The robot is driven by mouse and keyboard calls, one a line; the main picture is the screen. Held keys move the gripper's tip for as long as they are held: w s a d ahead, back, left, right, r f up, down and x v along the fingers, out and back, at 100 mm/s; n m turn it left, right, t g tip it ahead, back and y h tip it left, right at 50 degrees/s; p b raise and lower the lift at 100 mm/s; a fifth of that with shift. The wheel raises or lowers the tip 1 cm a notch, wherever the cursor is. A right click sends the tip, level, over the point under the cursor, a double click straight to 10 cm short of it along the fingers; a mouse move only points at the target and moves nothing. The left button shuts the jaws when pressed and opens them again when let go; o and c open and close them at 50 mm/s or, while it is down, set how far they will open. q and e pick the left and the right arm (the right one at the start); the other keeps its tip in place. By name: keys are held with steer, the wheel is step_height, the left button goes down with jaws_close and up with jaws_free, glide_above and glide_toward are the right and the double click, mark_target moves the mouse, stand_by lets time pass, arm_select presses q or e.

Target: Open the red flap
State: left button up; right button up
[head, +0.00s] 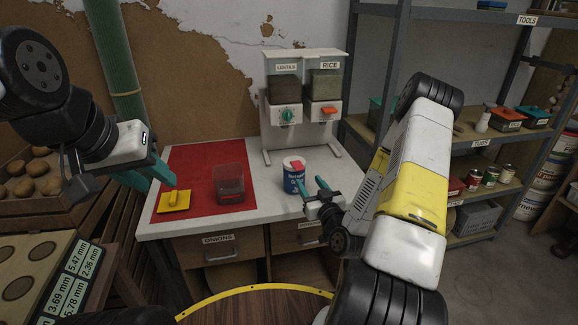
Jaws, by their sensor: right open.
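A blue and white can (289,180) stands upright on the light table, right of centre. The red flap (297,164) shows on its top and looks closed, though it is small in the picture. My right gripper (311,184) is open and empty at the can's lower right. One teal finger overlaps the can's right side in the picture; I cannot tell whether it touches. My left gripper (159,185) is over the table's left edge near the red mat, with its teal fingers apart and nothing between them.
A lentils and rice dispenser (305,100) stands behind the can. Shelves (465,140) stand at the right, a potato crate (75,205) at the left.

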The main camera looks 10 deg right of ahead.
mark_target(298, 166)
steer(key=w, duration=0.4)
steer(key=w+a, duration=0.1)
steer(key=w, duration=0.1)
steer(key=shift+w, duration=0.3)
jaws_close()
